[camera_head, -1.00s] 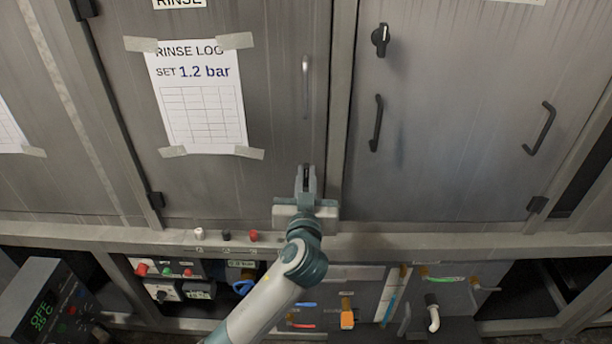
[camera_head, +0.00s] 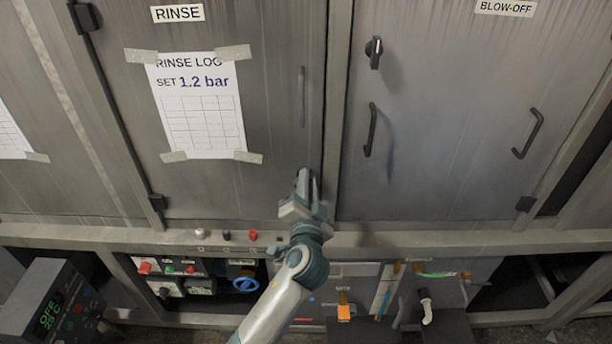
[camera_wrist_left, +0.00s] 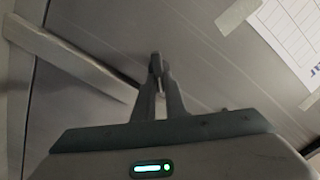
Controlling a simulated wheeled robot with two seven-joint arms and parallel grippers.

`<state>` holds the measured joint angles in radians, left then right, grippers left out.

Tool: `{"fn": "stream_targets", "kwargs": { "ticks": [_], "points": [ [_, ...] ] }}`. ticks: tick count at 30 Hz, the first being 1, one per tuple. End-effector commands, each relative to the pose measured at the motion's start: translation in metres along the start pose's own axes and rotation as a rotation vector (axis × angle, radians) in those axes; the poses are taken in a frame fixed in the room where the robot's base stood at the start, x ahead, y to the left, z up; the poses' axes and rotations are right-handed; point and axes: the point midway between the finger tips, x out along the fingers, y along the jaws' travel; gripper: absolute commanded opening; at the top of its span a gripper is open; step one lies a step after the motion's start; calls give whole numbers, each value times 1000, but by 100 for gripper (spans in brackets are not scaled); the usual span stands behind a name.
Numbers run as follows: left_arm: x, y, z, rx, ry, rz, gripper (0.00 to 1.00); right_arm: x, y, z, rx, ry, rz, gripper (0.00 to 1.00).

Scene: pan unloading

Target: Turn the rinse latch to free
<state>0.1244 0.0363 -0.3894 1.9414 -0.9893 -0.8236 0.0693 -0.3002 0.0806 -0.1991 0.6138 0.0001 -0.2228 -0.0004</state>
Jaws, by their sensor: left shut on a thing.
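The rinse door (camera_head: 255,110) is a grey metal panel under the RINSE label (camera_head: 178,13). My left gripper (camera_head: 304,180) is at the lower right part of this door, close to the frame post. It is shut on a small dark piece, the rinse latch (camera_wrist_left: 156,62), seen between the fingertips in the left wrist view. The fingers hide most of the latch, so its exact angle cannot be read. In the head view the gripper body is tilted. My right gripper is in neither view.
The rinse door's handle (camera_head: 302,97) is above the gripper. A taped rinse log sheet (camera_head: 200,108) hangs to the left. The blow-off door at right has a dark knob (camera_head: 374,52) and a handle (camera_head: 371,130). Buttons line the ledge (camera_head: 390,240) below.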

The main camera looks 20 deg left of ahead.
Motion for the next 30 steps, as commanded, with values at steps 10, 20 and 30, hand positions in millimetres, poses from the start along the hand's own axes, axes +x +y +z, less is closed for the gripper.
{"fn": "stream_targets", "kwargs": {
  "ticks": [10, 20, 30],
  "points": [
    [0, 3, -2, 329, 0, 1, 0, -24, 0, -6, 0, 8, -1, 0],
    [0, 8, 1, 604, 1, 2, 0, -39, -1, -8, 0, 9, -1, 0],
    [0, 10, 3, 739, 1, 1, 0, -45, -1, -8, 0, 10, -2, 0]
  ]
}}
